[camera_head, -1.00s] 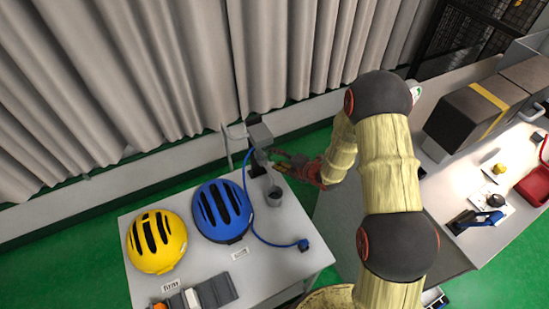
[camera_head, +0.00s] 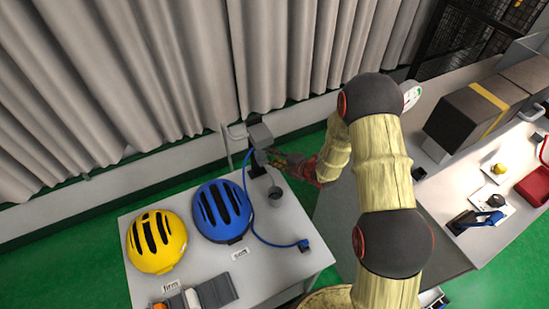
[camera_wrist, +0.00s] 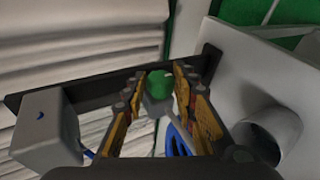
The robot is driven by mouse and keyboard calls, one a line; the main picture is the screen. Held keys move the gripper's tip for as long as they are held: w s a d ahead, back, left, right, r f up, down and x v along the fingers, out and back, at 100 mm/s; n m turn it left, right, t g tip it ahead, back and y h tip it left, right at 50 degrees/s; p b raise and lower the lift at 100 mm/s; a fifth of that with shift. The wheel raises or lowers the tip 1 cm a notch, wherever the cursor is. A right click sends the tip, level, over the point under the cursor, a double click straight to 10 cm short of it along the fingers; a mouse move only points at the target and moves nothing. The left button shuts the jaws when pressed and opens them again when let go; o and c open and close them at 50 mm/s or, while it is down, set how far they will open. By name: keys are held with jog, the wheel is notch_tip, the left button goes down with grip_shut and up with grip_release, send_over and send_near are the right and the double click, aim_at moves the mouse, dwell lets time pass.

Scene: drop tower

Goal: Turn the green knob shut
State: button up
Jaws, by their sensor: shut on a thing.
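The green knob (camera_wrist: 159,85) shows in the wrist view, between the two yellow-padded fingers of my gripper (camera_wrist: 158,76). My gripper is shut on the knob. In the head view my gripper (camera_head: 274,157) reaches in from the right to the grey fixture (camera_head: 259,136) at the back of the white table. The knob is hidden in the head view. Its exact turn angle cannot be told.
A grey cup (camera_head: 275,197) stands just in front of my gripper. A blue hose (camera_head: 262,238) runs across the white table (camera_head: 270,271). A blue helmet (camera_head: 222,211) and a yellow helmet (camera_head: 156,241) lie to the left. Curtains hang behind.

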jog(key=shift+s+f, duration=0.1)
jog(key=c, duration=0.4)
jog(key=shift+o, duration=0.2)
jog(key=t+b, duration=0.1)
jog(key=b, duration=0.2)
jog(key=t+y+b, duration=0.1)
jog(key=b, duration=0.2)
jog(key=shift+s+f+t, duration=0.15)
jog(key=shift+f+t, duration=0.15)
jog(key=shift+f, duration=0.1)
jog(key=o, duration=1.1)
jog(key=shift+r, duration=0.15)
jog(key=shift+r+p, duration=0.15)
jog(key=shift+p, duration=0.15)
